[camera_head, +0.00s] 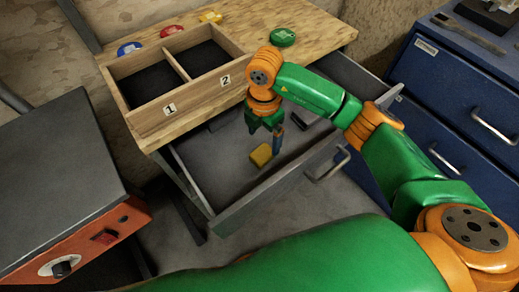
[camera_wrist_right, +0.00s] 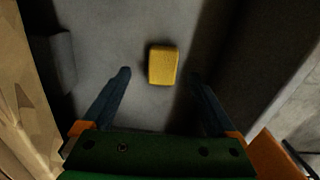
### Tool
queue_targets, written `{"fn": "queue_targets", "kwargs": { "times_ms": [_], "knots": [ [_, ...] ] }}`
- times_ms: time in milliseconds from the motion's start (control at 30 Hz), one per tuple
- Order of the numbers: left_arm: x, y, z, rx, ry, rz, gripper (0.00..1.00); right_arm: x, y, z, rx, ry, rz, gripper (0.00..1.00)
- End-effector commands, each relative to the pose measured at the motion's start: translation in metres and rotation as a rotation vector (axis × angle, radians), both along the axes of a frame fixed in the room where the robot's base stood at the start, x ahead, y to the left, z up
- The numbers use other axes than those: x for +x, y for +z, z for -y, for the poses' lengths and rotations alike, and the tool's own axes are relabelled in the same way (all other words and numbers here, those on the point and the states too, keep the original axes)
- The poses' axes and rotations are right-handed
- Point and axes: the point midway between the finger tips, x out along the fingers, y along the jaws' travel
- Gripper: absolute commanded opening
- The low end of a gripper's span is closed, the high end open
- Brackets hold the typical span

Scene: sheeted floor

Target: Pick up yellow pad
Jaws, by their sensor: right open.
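The yellow pad (camera_head: 261,155) lies on the grey floor of the open drawer (camera_head: 225,172). In the right wrist view the pad (camera_wrist_right: 162,65) is a small rounded block lying between the two fingertips in the picture, with visible space on both sides. My right gripper (camera_head: 266,137) points down into the drawer, above and close to the pad. Its blue fingers are spread and hold nothing. The exact height above the pad is hard to tell. My left gripper does not show.
Drawer walls stand around the pad, with the handled front (camera_head: 285,190) nearest. A dark object (camera_head: 307,122) lies in the drawer. The wooden tabletop above carries a two-compartment box (camera_head: 170,107) and coloured buttons. A blue cabinet (camera_head: 448,100) stands right; an orange-sided unit (camera_head: 80,240) stands left.

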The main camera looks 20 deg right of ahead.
Motion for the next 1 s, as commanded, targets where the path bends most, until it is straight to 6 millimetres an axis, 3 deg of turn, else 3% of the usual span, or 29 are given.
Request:
{"fn": "queue_targets", "kwargs": {
  "times_ms": [300, 567, 667, 900, 1000],
  "knots": [
    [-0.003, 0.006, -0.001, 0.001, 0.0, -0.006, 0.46, -0.005, -0.056, -0.003, 0.005, 0.004, -0.004, 0.93],
    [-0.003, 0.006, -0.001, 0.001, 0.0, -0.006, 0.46, -0.004, -0.063, -0.004, 0.008, 0.007, 0.0, 0.93],
    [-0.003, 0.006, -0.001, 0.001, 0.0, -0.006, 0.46, -0.004, -0.063, -0.004, 0.008, 0.007, 0.0, 0.71],
    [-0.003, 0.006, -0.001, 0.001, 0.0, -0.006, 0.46, -0.004, -0.063, -0.004, 0.009, 0.008, -0.001, 0.06],
    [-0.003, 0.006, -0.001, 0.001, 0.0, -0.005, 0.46, -0.004, -0.063, -0.004, 0.009, 0.008, -0.001, 0.02]
  ]
}}
